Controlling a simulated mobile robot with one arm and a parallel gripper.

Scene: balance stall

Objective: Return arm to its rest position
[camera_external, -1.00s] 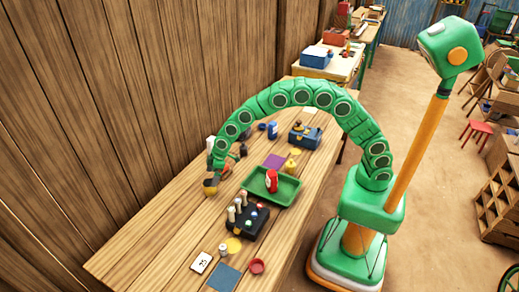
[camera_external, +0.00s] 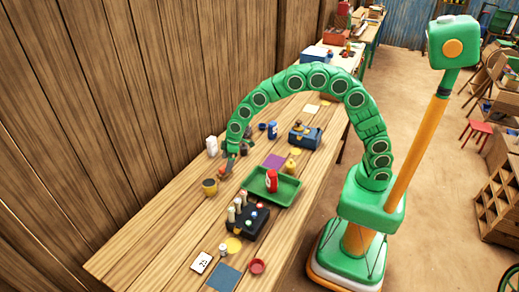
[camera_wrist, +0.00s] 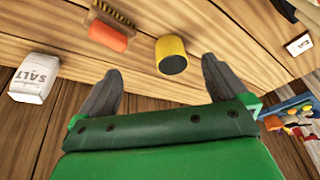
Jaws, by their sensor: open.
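My green segmented arm arches over the workbench (camera_external: 165,240) from its base at the right. My gripper (camera_external: 229,168) hangs low over the bench near the wooden wall, left of the green tray. In the wrist view my gripper (camera_wrist: 162,84) has its two dark fingers spread wide with nothing between them. A yellow cup (camera_external: 210,187) stands on the bench to the left of the gripper, apart from it. In the wrist view the yellow cup (camera_wrist: 172,62) lies beyond the fingertips.
A white salt pack (camera_wrist: 33,80) and a brush (camera_wrist: 108,35) are near the gripper. A green tray (camera_external: 286,197) holds a red bottle (camera_external: 271,181). A dark box (camera_external: 238,231) with pegs, a numbered card (camera_external: 202,262) and a blue toolbox (camera_external: 312,139) are on the bench.

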